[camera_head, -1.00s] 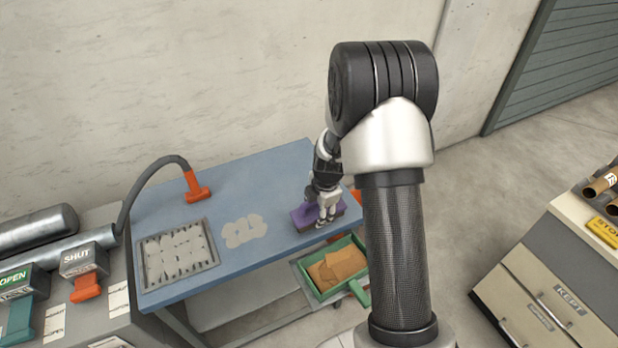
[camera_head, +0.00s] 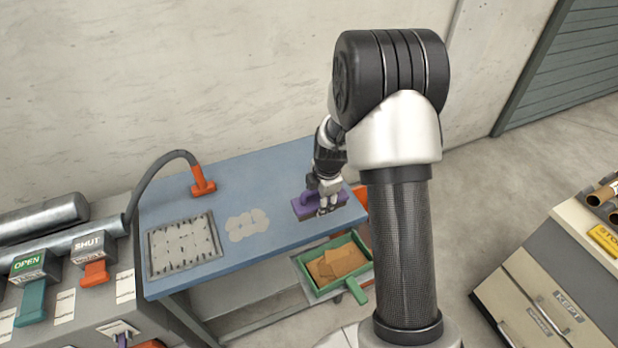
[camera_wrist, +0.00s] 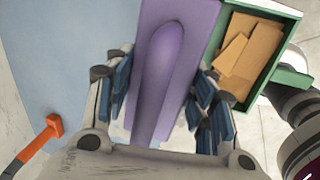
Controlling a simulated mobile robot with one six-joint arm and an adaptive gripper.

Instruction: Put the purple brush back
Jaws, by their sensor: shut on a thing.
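The purple brush (camera_head: 305,205) is at the right end of the blue table (camera_head: 275,168), at its front edge. My gripper (camera_head: 327,196) points down over it and is shut on its raised handle. In the wrist view the brush (camera_wrist: 172,60) runs between the blue-padded fingers of my gripper (camera_wrist: 163,100). I cannot tell whether the brush touches the tabletop or is held just above it.
A grey-framed tray (camera_head: 183,246) and a pale patch (camera_head: 247,225) lie on the table. An orange nozzle (camera_head: 203,186) on a hose stands behind. A green bin (camera_head: 320,290) with brown pieces sits below the front edge. Open and shut levers are at left.

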